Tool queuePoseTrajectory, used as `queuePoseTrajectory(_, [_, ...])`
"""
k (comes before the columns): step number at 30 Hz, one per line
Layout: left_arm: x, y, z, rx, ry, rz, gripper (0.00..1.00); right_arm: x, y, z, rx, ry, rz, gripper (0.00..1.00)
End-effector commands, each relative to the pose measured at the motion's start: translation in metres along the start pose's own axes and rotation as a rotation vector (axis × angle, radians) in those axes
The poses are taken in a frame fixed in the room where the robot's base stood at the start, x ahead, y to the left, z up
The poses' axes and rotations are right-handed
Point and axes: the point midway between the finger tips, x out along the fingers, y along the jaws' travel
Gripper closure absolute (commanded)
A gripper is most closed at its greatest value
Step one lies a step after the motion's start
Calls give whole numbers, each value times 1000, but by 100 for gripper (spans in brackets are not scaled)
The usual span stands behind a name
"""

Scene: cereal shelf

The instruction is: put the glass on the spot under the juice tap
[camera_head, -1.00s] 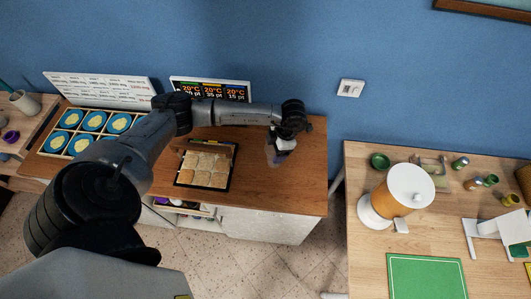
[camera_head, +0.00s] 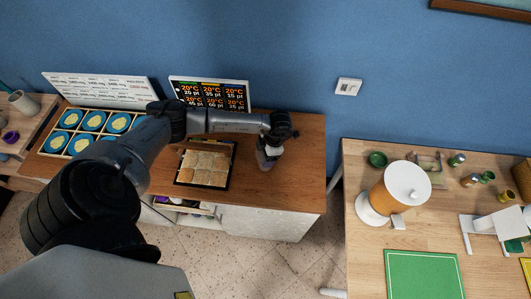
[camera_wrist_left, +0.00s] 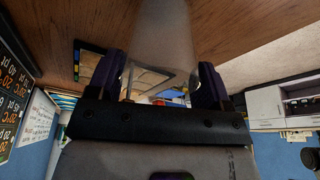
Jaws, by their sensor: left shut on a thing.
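My left gripper (camera_head: 267,160) is over the right end of the brown wooden counter. In the left wrist view, its dark fingers (camera_wrist_left: 160,82) are on both sides of a clear glass (camera_wrist_left: 163,40) and shut on it. In the head view the glass is hard to make out against the gripper and counter. The juice dispenser (camera_head: 391,195), orange with a white lid and white base, stands on the light wooden table to the right, well apart from the gripper. Its tap and the spot under it are too small to make out clearly. My right gripper is out of view.
A tray of toast slices (camera_head: 205,165) lies left of the gripper. A gap of floor separates the counter (camera_head: 300,150) from the light table (camera_head: 362,256). A green mat (camera_head: 424,275) and several small jars lie on that table.

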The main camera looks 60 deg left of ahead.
Motion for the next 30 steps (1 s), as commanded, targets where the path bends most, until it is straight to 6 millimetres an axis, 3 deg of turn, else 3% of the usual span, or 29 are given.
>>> queuePoseTrajectory(5, [3, 0, 1, 0, 0, 0, 69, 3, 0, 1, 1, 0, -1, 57])
queuePoseTrajectory(6, [4, 0, 1, 0, 0, 0, 26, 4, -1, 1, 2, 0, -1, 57])
queuePoseTrajectory(14, [2, 0, 1, 0, 0, 0, 2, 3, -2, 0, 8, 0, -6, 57])
queuePoseTrajectory(24, [-4, 0, 0, 0, -1, 0, 2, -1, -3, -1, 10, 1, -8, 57])
queuePoseTrajectory(30, [-34, 1, 1, 0, -5, 2, 2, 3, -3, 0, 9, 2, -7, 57])
